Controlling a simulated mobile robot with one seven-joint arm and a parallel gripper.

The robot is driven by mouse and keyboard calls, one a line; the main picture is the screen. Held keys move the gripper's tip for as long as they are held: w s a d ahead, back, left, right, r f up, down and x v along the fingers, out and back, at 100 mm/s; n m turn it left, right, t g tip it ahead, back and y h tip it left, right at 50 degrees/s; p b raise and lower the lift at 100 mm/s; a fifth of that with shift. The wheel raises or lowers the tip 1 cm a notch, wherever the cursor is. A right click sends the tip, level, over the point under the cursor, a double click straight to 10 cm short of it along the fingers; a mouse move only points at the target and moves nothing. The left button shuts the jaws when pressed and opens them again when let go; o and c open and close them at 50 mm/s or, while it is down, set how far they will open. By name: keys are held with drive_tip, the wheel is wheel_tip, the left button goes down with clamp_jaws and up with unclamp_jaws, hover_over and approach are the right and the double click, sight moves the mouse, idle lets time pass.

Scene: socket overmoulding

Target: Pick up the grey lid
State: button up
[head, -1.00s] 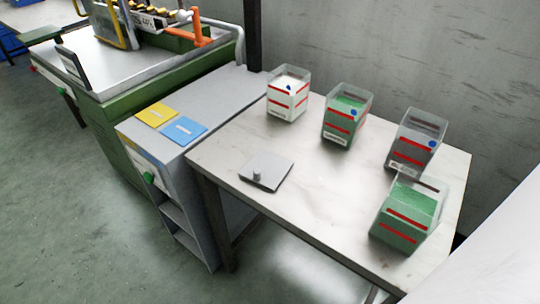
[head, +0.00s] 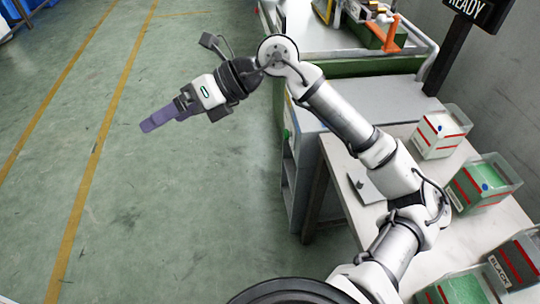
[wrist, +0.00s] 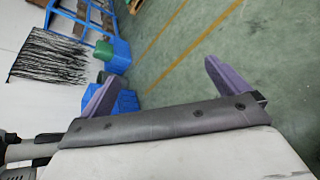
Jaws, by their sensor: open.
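The grey lid (head: 372,192) lies on the pale table (head: 341,165). My arm crosses in front of it and hides part of it in the head view. My gripper (head: 152,124) is out over the open green floor, far to the left of the lid and the table. Its purple fingers also show in the wrist view (wrist: 160,78), spread apart with nothing between them. The lid is not in the wrist view.
Clear bins with red stripes stand on the table: a white-filled one (head: 437,138), a green-filled one (head: 478,190), a dark one labelled BLACK (head: 514,268) and another green one (head: 465,290). A grey cabinet (head: 305,135) adjoins the table. Blue bins (wrist: 117,55) show in the wrist view.

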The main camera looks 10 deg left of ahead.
drive_tip(key=w+d+f+m+t+h+p, duration=0.1)
drive_tip(key=w+d+f+m+t+h, duration=0.2)
drive_tip(key=w+d, duration=0.5)
drive_tip(key=w+d+f+m+t+h+p, duration=0.1)
drive_tip(key=w+d+f+m+t+h, duration=0.2)
drive_tip(key=d, duration=0.9)
drive_tip(key=w+d+f+m+h+p, duration=0.2)
drive_tip(key=d+m+h, duration=0.3)
drive_tip(key=d, duration=1.6)
drive_tip(key=shift+n+g+h, duration=0.3)
drive_tip(key=shift+n, duration=0.4)
drive_tip(key=f, duration=0.4)
drive_tip(key=f+p, duration=0.1)
drive_tip(key=f, duration=0.2)
drive_tip(key=shift+s+f, duration=0.1)
drive_tip(key=shift+s, duration=0.15)
drive_tip(key=shift+s+f+p, duration=0.15)
drive_tip(key=shift+f+p, duration=0.45)
drive_tip(key=shift+f, duration=1.05)
drive_tip(key=shift+s+f+p, duration=0.15)
drive_tip(key=shift+f+p, duration=0.4)
drive_tip(key=shift+f, duration=1.05)
drive_tip(key=c, duration=0.7)
drive_tip(key=shift+c, duration=0.2)
drive_tip(key=shift+r, duration=0.15)
